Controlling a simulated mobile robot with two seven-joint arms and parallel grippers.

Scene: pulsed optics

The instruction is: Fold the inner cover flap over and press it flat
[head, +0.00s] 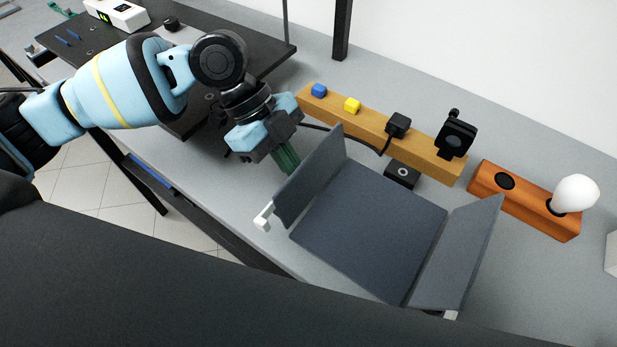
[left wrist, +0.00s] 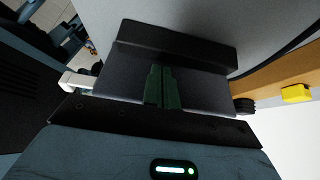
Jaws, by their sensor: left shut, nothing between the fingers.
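A dark grey cover lies on the grey table, with a flat middle panel (head: 370,222) and two raised side flaps. The left flap (head: 310,176) stands steeply, with a white tab (head: 264,217) at its near lower end. The right flap (head: 457,255) also stands raised, tilted outward. My left gripper (head: 288,160) is shut and empty, its green fingers close to the outer face of the left flap. In the left wrist view the shut fingers (left wrist: 162,88) overlap a dark panel (left wrist: 120,82); I cannot tell whether they touch it. My right gripper is not in view.
A wooden rail (head: 425,163) with a blue block (head: 319,90), a yellow block (head: 352,105) and black optic mounts stands behind the cover. An orange block (head: 520,205) with a white bulb (head: 575,194) is at right. A black board (head: 250,52) lies at far left.

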